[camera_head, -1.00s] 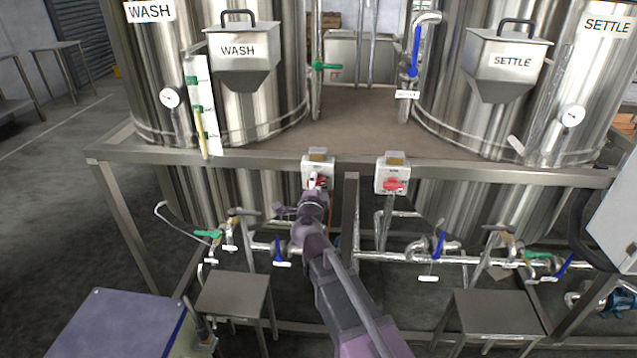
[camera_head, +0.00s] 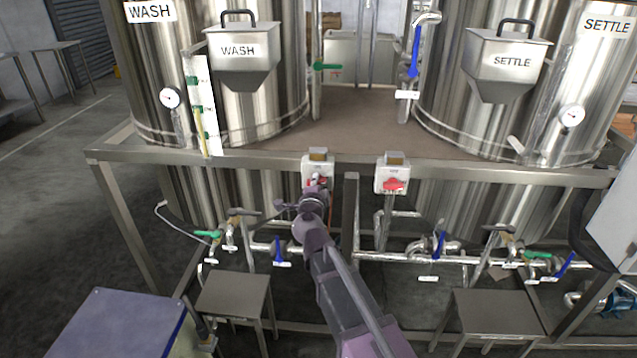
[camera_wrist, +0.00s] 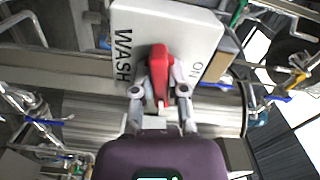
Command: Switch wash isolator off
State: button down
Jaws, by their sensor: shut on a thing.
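The wash isolator (camera_head: 308,168) is a pale box on the frame rail below the wash tank. In the wrist view its box (camera_wrist: 195,22) reads WASH on the left and ON on the right. Its red handle (camera_wrist: 158,62) stands lengthwise between the fingers of my gripper (camera_wrist: 160,95), which is shut on it. In the head view my gripper (camera_head: 316,186) covers most of the handle. The second isolator (camera_head: 392,174), to the right, has its red handle in full view.
The wash tank (camera_head: 285,110) and settle tank (camera_head: 445,110) stand above the rail (camera_head: 240,162). Pipes with blue-handled (camera_head: 277,248) and green-handled valves (camera_head: 208,234) run below. Two small steel tables (camera_head: 232,293) stand in front.

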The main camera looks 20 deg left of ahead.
jog(key=shift+m, duration=1.4)
jog(key=c, duration=0.7)
grip_release()
jog(key=shift+o, duration=0.2)
jog(key=v, duration=1.2)
jog(key=shift+w, duration=0.1)
